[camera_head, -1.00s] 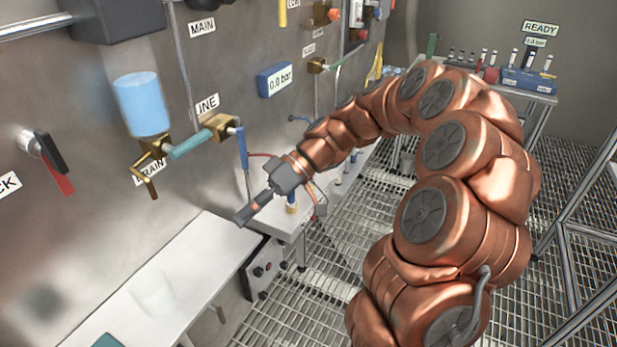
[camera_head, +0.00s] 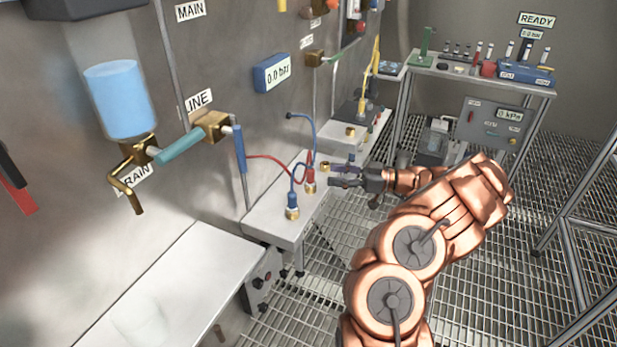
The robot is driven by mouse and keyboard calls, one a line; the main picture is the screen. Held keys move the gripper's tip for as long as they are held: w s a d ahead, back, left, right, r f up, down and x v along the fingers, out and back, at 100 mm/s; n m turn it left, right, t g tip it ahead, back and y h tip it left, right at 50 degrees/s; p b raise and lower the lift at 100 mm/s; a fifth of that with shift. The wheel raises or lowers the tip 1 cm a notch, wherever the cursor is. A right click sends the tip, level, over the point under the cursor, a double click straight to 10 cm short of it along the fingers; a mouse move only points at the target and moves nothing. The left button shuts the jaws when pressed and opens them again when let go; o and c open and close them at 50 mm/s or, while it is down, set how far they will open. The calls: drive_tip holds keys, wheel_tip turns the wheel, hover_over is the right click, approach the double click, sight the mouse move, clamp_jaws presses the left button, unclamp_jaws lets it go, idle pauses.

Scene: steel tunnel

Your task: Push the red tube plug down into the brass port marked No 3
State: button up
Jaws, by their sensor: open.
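The red tube plug (camera_head: 310,175) stands upright at a brass port (camera_head: 310,188) on the steel shelf by the left wall, with a thin red tube running from it to the wall. The port's number is too small to read, and I cannot tell how deep the plug sits. A blue plug (camera_head: 292,198) stands at another brass fitting in front, to the left. My gripper (camera_head: 334,175) is open, its dark fingers pointing left toward the red plug from just right of it. No contact shows clearly.
A blue tube (camera_head: 314,130) loops above the ports, close to the red plug. A further brass port (camera_head: 350,131) lies behind. A wall pipe with a blue sleeve (camera_head: 240,150) is left of the shelf. Grated floor (camera_head: 300,315) is open in front.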

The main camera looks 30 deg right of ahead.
sight(311, 182)
drive_tip(key=shift+p+x, duration=0.6)
drive_tip(key=shift+x, duration=1.05)
drive_tip(key=shift+p+x, duration=0.5)
drive_tip(key=shift+x, duration=1.5)
drive_tip(key=shift+s+a, duration=0.1)
drive_tip(key=shift+s, duration=0.05)
clamp_jaws()
